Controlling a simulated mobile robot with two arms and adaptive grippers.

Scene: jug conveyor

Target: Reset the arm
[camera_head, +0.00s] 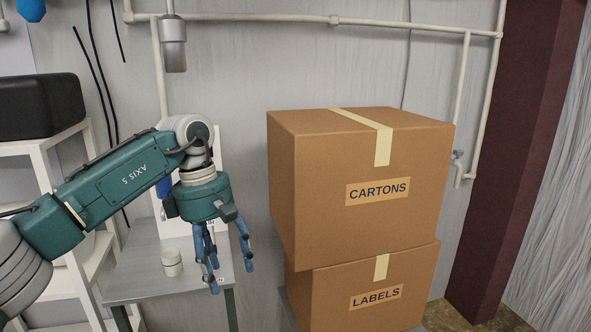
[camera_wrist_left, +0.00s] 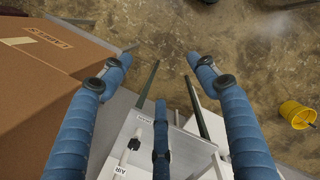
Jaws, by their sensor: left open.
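My left arm comes in from the left in the head view. Its left gripper (camera_head: 226,278) hangs downward with blue fingers spread, over the right side of a small grey metal table. In the left wrist view the left gripper (camera_wrist_left: 158,88) shows several blue fingers apart with nothing between them. It is open and empty. The floor and part of the table lie below it. My right gripper is in neither view.
A carton box (camera_head: 362,190) marked CARTONS stands on a box (camera_head: 372,296) marked LABELS, right of my gripper. A small white container (camera_head: 172,262) is on the grey table (camera_head: 140,284). A white shelf (camera_head: 40,148) is at left. A yellow bucket (camera_wrist_left: 297,114) is on the floor.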

